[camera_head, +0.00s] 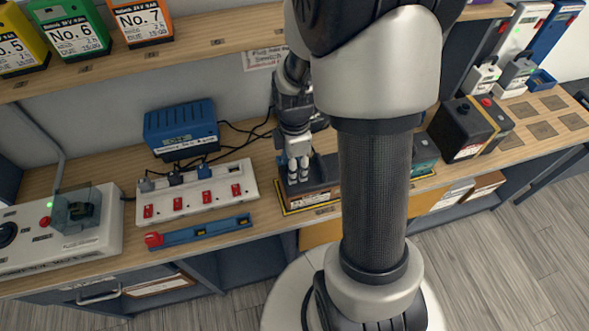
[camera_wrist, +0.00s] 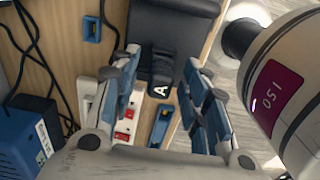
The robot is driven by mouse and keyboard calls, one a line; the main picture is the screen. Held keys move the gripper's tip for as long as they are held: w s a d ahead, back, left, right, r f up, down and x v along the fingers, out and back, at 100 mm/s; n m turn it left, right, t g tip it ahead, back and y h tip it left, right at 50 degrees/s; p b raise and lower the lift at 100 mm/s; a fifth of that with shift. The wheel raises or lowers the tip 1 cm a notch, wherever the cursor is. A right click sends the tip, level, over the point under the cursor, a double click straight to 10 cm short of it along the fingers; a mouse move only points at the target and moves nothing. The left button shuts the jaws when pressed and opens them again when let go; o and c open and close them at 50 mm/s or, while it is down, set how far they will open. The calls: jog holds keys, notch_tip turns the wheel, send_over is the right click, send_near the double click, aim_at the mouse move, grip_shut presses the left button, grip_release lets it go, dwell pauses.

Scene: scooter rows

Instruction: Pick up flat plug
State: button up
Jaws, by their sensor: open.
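My gripper (camera_wrist: 162,62) points down with its two fingers apart in the wrist view. A dark plug-like piece marked with a white "A" (camera_wrist: 160,88) shows between the fingers, against a larger dark block (camera_wrist: 172,25). I cannot tell whether this piece is the flat plug, or whether a finger touches it. In the head view my gripper (camera_head: 298,172) is low over a dark holder (camera_head: 322,186) at the bench's front edge. Several plugs sit along the back of a white power strip (camera_head: 215,193): a grey one (camera_head: 147,185), a dark one (camera_head: 175,178) and a blue one (camera_head: 203,170).
A blue charger (camera_head: 181,128) with dark cables stands behind the strip. A blue bar with a red knob (camera_head: 205,231) lies in front. A switch box (camera_head: 62,235) is at left; a black battery (camera_head: 463,128) is right of my arm. A shelf with battery packs (camera_head: 65,30) overhangs behind.

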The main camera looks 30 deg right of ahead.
jog(key=shift+c, duration=0.2)
grip_shut()
jog(key=shift+r, duration=0.2)
